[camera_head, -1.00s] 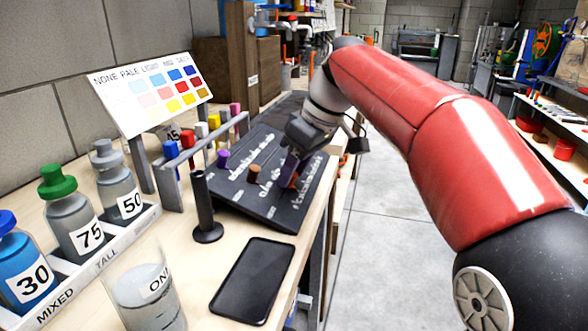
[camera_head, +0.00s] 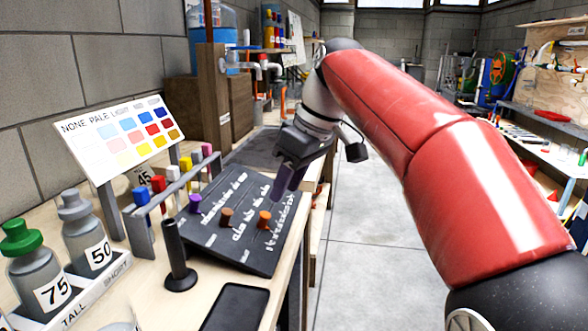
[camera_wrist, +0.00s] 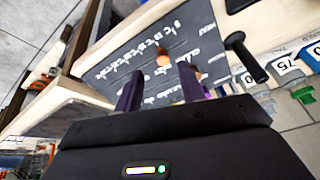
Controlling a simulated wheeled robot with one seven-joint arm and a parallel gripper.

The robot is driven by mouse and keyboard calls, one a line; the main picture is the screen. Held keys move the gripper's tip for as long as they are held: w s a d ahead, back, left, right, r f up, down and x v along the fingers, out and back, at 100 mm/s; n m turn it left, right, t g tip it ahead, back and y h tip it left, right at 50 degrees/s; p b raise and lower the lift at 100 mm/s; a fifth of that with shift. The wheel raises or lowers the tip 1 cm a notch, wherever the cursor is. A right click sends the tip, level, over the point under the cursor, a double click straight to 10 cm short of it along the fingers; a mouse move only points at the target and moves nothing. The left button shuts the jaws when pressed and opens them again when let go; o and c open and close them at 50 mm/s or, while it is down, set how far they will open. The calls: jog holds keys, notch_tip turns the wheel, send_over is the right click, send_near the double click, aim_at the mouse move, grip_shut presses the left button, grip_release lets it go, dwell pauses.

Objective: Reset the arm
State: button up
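My gripper (camera_head: 287,181) hangs at the end of my red arm, above the right edge of a dark sloped control panel (camera_head: 250,255). In the wrist view its two dark purple fingers (camera_wrist: 162,88) are spread apart with nothing held between them. The panel has a purple knob (camera_head: 195,203), a brown-orange knob (camera_head: 226,216) and an orange knob (camera_head: 264,219). The fingers appear clear of the orange knob, which also shows beyond them in the wrist view (camera_wrist: 163,58).
Jars labelled 75 (camera_head: 38,277) and 50 (camera_head: 88,236), a rack of coloured pegs and a colour chart (camera_head: 122,137) are at left. Open floor (camera_head: 365,220) lies right of the bench.

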jog(key=s+d+f+m+t+h, duration=0.4)
jog(key=s+d+f+m, duration=0.8)
jog(key=s+d+f, duration=0.7)
jog(key=shift+s+d+f+m, duration=0.2)
jog(key=shift+s+f+m, duration=0.1)
jog(key=shift+s+f, duration=0.4)
dwell(0.5)
